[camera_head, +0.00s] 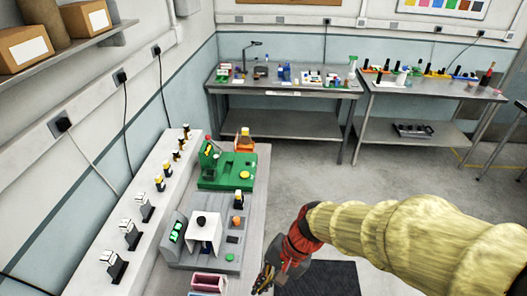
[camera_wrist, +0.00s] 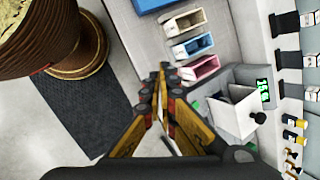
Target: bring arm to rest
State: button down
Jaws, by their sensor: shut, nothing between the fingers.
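My gripper (camera_head: 268,281) is at the lower middle of the head view, to the right of the workbench's front edge. In the wrist view my gripper (camera_wrist: 163,72) has its fingers together at the tips with nothing between them. My arm (camera_head: 400,232) reaches in from the right, covered in a yellow sleeve. The gripper is beside the grey workbench (camera_head: 259,185) and appears apart from everything on it.
The workbench carries a green fixture (camera_head: 226,178), a grey station with a white cover (camera_head: 204,231), and a pink bin (camera_head: 209,281). The pink bin also shows in the wrist view (camera_wrist: 201,68), beside other bins. Two tables stand at the back; open floor (camera_head: 300,165) lies between.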

jog(key=s+d+r+n+t+h+b, duration=0.1)
jog(key=d+r+n+t+h+b, duration=0.1)
jog(key=d, duration=0.7)
jog(key=s+d+r+n+t+h+b, duration=0.2)
jog(key=d+r+t+b, duration=0.3)
jog(key=d, duration=0.5)
notch_tip(320, 180, up, 2)
jog(key=shift+d+r+n+h+b, duration=0.1)
jog(key=shift+d+n+h+b, duration=0.15)
jog(key=shift+n+h+b, duration=0.25)
jog(key=c, duration=2.5)
grip_release()
jog(key=shift+s, duration=0.1)
